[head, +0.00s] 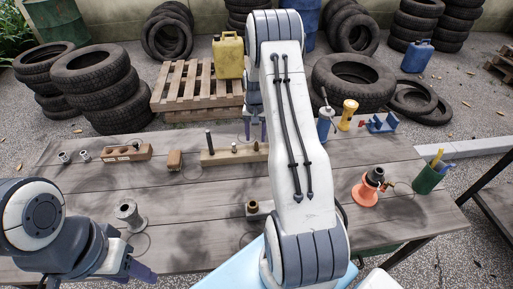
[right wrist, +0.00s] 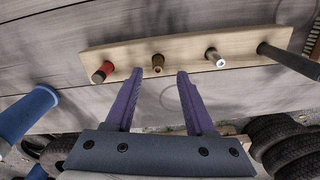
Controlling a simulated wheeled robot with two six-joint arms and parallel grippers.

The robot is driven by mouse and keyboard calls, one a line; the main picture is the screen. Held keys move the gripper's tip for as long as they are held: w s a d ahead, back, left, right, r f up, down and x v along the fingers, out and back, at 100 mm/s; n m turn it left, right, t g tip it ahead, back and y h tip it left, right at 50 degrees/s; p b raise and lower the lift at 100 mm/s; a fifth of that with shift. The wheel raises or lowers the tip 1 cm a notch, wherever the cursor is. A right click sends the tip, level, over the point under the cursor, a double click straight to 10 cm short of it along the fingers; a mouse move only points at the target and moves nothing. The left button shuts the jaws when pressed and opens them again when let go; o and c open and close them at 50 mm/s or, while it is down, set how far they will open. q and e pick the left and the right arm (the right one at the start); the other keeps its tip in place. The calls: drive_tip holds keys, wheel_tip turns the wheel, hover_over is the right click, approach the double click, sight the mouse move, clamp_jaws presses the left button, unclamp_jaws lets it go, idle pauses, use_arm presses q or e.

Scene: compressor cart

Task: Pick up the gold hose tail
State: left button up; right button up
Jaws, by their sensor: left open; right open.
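The gold hose tail (right wrist: 158,63) stands on a pale wooden rack (right wrist: 128,55), between a red-collared piece (right wrist: 103,72) and a silver piece (right wrist: 215,57). It also shows on the rack in the head view (head: 256,146). My right gripper (right wrist: 160,74) is open and empty, its two purple fingertips on either side of the hose tail's line; I cannot tell whether they reach around it. In the head view my right gripper (head: 255,132) hangs over the rack, partly hidden by my arm. My left gripper (head: 132,270) is open and empty at the front left of the table.
A dark rod (head: 208,139) stands upright at the rack's left end. The table's left middle is mostly clear.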

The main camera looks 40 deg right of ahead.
sight(256, 142)
wheel_tip(256, 142, down, 4)
drive_tip(key=shift+s+f+p, duration=0.1)
drive_tip(key=shift+s+p, duration=0.05)
drive_tip(key=shift+p, duration=0.3)
clamp_jaws()
